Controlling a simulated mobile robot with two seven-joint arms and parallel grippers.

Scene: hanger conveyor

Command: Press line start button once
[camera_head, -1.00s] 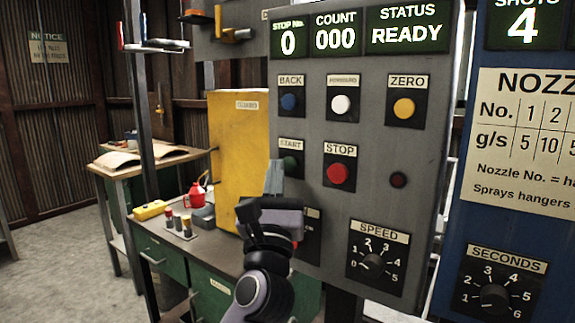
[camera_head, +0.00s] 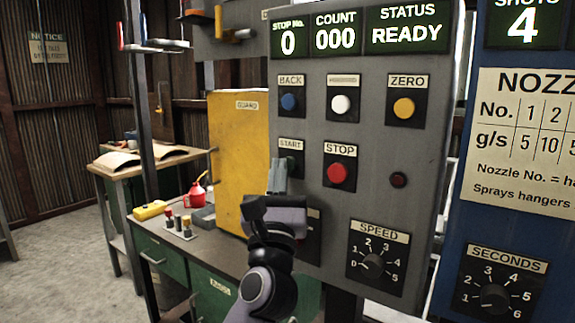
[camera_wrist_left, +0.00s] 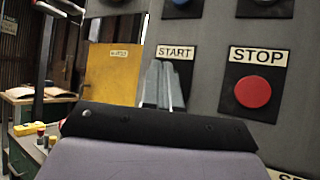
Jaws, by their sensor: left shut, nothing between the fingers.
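The grey control panel (camera_head: 380,205) carries the START button's plate, whose label (camera_head: 290,144) shows above my left gripper. My left gripper (camera_head: 280,164) is shut and empty, with its fingertips in front of the START plate. In the left wrist view the fingers (camera_wrist_left: 160,72) overlap the plate just below the START label (camera_wrist_left: 176,52). The button is mostly hidden behind the fingers, and I cannot tell whether they touch it. The red STOP button (camera_head: 338,173) is to the right; it also shows in the left wrist view (camera_wrist_left: 252,91). STATUS reads READY and COUNT reads 000.
Blue BACK (camera_head: 289,102), white (camera_head: 341,104) and yellow ZERO (camera_head: 404,108) buttons sit above. The SPEED dial (camera_head: 373,259) is below. A yellow guard box (camera_head: 240,150) and a bench stand to the left. A blue nozzle panel (camera_head: 455,180) stands at the right.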

